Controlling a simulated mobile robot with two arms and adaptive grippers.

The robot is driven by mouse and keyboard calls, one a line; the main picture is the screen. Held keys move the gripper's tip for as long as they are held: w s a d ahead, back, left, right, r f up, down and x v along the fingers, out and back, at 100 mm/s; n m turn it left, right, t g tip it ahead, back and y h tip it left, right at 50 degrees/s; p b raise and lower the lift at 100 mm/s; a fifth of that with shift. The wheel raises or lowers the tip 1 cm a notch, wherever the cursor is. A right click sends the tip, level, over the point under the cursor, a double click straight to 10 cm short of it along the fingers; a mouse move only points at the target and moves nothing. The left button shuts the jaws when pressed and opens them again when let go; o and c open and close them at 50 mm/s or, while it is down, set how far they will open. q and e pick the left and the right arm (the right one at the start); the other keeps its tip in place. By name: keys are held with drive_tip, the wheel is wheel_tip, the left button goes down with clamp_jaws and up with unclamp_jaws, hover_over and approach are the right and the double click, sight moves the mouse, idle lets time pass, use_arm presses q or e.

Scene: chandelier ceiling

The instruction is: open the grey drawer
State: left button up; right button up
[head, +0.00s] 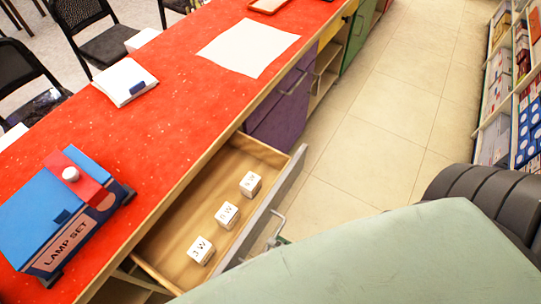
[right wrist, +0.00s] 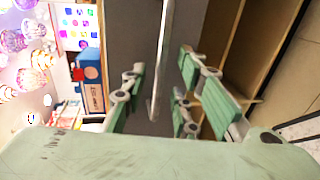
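The grey drawer (head: 262,212) stands pulled out from the red-topped counter, with its wooden inside showing. Three white lettered cubes lie in it in a row: a far one (head: 250,184), a middle one (head: 227,215) and a near one (head: 201,250). Its bar handle (head: 279,222) is on the outer face. The handle (right wrist: 160,60) also shows in the right wrist view, between the spread green fingers of my right gripper (right wrist: 158,95). That gripper is open, with gaps on both sides of the bar. In the head view my own arm hides most of it. My left gripper is out of view.
The red counter (head: 150,130) holds a blue lamp set box (head: 60,215), a white book (head: 125,82) and a white sheet (head: 248,48). A purple cabinet front (head: 285,105) adjoins the drawer. Tiled floor (head: 385,125) is clear between counter and stocked shelves (head: 515,100).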

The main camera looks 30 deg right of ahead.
drive_tip(key=v, duration=0.9)
drive_tip(key=shift+s, duration=0.1)
